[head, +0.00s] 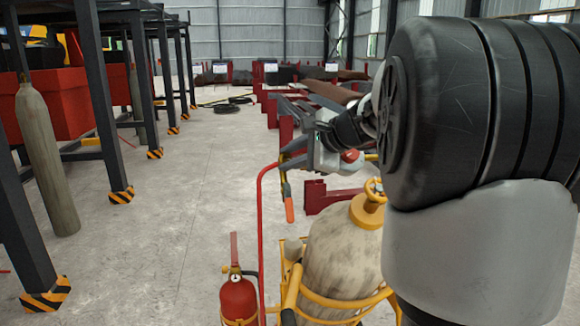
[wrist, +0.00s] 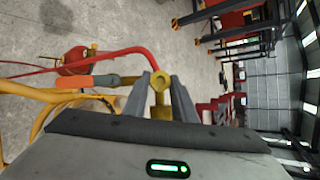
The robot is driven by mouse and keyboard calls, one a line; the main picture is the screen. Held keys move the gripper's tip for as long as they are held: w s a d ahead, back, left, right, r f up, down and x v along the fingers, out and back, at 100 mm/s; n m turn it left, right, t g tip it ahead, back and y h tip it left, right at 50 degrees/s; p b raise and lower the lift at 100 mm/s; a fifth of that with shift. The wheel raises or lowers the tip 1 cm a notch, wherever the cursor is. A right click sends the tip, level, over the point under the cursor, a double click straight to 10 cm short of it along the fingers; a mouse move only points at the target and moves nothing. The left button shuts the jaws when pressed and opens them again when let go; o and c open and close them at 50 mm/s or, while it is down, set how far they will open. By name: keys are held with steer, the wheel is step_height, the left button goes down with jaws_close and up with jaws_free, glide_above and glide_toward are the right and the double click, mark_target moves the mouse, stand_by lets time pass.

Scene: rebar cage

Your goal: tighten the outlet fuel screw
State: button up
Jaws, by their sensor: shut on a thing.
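My gripper (head: 287,135) is in the middle of the head view, above and left of the tan gas cylinder (head: 340,248). In the wrist view its two grey fingers (wrist: 162,90) are closed around a small yellow fitting with a round head (wrist: 160,82), which appears to be the outlet fuel screw. A red hose (wrist: 130,53) curves up to this fitting from the left. An orange handle (wrist: 88,81) lies beside it, and it hangs below the gripper in the head view (head: 289,208). The fitting's lower part is hidden by the fingers and gripper body.
A red fire extinguisher (head: 239,298) stands left of the cylinder in a yellow cart frame (head: 292,290). Dark steel racks with striped feet (head: 121,195) and a grey cylinder (head: 47,160) stand at left. The concrete floor between (head: 185,220) is clear.

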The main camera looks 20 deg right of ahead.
steer(key=shift+f+m+t+b, duration=0.1)
steer(key=shift+m+t+b, duration=0.2)
steer(key=shift+m+b, duration=0.25)
steer(key=shift+m, duration=0.25)
steer(key=o, duration=0.8)
steer(key=shift+c, duration=0.2)
steer(key=shift+s+r, duration=0.1)
steer(key=shift+r, duration=0.1)
